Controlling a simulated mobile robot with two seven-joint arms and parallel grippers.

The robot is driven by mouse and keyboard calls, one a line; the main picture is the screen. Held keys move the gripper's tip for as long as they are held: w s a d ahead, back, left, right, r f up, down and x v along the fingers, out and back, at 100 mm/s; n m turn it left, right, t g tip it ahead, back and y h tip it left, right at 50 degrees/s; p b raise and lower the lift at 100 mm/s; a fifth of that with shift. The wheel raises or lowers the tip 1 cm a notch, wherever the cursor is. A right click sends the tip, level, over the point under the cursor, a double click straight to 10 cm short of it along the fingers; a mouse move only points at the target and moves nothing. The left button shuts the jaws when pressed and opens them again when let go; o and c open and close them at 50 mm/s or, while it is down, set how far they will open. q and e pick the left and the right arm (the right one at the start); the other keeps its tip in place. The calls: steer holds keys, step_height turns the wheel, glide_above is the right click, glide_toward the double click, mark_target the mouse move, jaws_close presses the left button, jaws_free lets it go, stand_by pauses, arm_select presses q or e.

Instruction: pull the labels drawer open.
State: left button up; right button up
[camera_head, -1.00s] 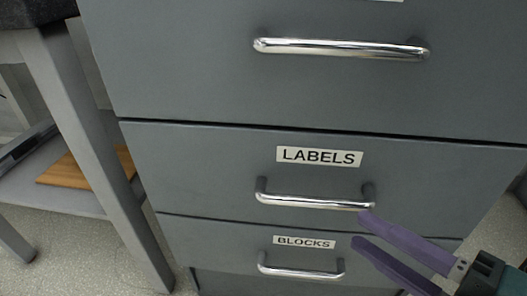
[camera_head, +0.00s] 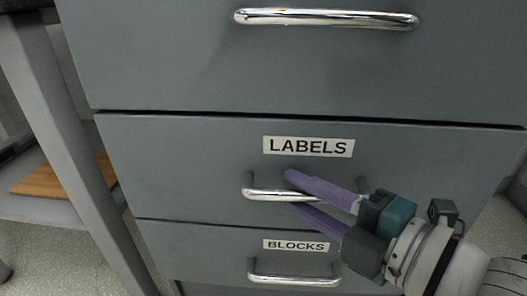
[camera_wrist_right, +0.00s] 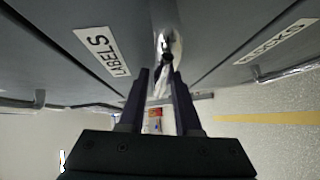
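The labels drawer (camera_head: 210,165) is a grey front with a white "LABELS" plate (camera_head: 308,146), flush with the cabinet. Its chrome bar handle (camera_head: 262,194) shows at its left end; the rest is partly hidden by my right gripper. My right gripper (camera_head: 290,190) has purple fingers parted, one above and one below the handle bar. In the right wrist view the handle (camera_wrist_right: 168,42) lies between the two fingertips of the gripper (camera_wrist_right: 160,78), with a gap visible between the fingers. My left gripper is not in view.
A drawer above has a chrome handle (camera_head: 325,19). The "BLOCKS" drawer (camera_head: 200,240) below has its own handle (camera_head: 295,279), close under my right gripper. A grey table leg (camera_head: 80,160) and a shelf with a wooden board (camera_head: 62,178) stand at the left.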

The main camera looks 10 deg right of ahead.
jaws_close()
stand_by(1.3)
